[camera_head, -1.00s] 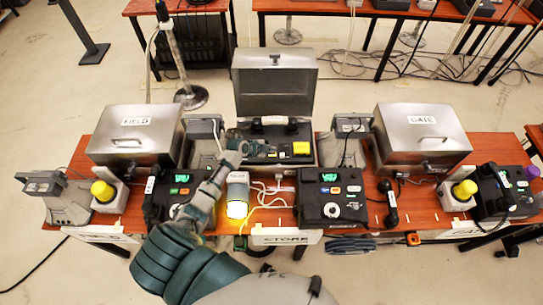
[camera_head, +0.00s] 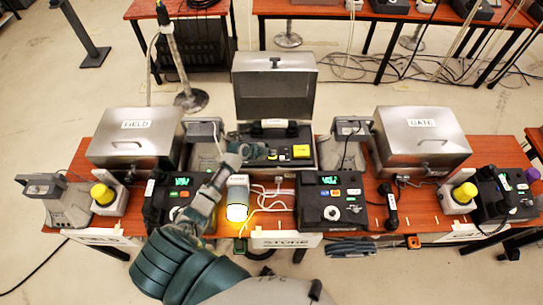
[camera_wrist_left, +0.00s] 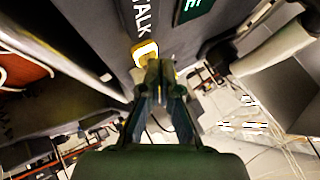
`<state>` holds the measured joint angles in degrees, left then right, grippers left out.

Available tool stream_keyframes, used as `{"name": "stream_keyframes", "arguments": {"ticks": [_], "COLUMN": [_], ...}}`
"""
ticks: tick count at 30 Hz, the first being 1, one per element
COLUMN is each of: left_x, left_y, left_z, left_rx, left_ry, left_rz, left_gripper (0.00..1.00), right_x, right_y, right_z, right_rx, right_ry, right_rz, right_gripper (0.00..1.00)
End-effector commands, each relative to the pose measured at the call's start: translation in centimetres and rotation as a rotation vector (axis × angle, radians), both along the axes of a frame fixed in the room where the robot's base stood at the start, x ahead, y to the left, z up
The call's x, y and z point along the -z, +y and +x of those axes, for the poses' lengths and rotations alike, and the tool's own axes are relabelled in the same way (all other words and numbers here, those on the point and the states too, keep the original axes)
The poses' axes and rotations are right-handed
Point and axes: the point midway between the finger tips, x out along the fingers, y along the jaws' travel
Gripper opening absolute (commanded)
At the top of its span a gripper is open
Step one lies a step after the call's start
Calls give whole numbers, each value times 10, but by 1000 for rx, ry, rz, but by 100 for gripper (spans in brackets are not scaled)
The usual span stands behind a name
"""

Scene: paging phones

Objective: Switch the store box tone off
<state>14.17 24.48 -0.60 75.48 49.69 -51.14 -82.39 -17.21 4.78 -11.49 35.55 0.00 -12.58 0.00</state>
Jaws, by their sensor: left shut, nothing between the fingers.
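The store box (camera_head: 275,85) stands open at the middle of the table, its lid raised. My left gripper (camera_head: 270,154) is shut and empty, inside the box over the left part of the panel. In the left wrist view its closed fingertips (camera_wrist_left: 160,66) are at a pale switch with a yellow surround (camera_wrist_left: 145,51), beside white lettering ending in "ALK". I cannot tell whether they touch. The fingers hide part of the panel. My right gripper is not in view.
A lit orange lamp (camera_head: 237,211) stands below my left wrist, between two desk phones (camera_head: 332,203) (camera_head: 168,200). Closed metal boxes labelled FIELD (camera_head: 135,135) and GATE (camera_head: 422,135) flank the open box. White cables (camera_head: 268,195) lie in front of it.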

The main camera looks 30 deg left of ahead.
Motion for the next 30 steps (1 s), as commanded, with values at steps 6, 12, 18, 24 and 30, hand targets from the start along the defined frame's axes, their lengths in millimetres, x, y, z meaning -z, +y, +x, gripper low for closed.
{"name": "stream_keyframes", "arguments": {"ticks": [6, 12, 18, 24, 30], "left_x": [0, 3, 9, 7, 3], "left_y": [-1, -1, 0, 0, 0], "left_z": [0, 0, -1, -1, -1], "left_rx": [0, 1, 1, 0, 1], "left_ry": [0, 1, 1, 1, 1], "left_rz": [1, 0, 1, 1, 1], "left_gripper": [0, 0, 0, 0, 0], "right_x": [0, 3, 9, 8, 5], "right_y": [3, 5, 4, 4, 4], "right_z": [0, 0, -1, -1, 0], "right_rx": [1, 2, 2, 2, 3], "right_ry": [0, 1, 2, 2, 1], "right_rz": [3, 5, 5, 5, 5], "right_gripper": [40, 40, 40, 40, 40]}}
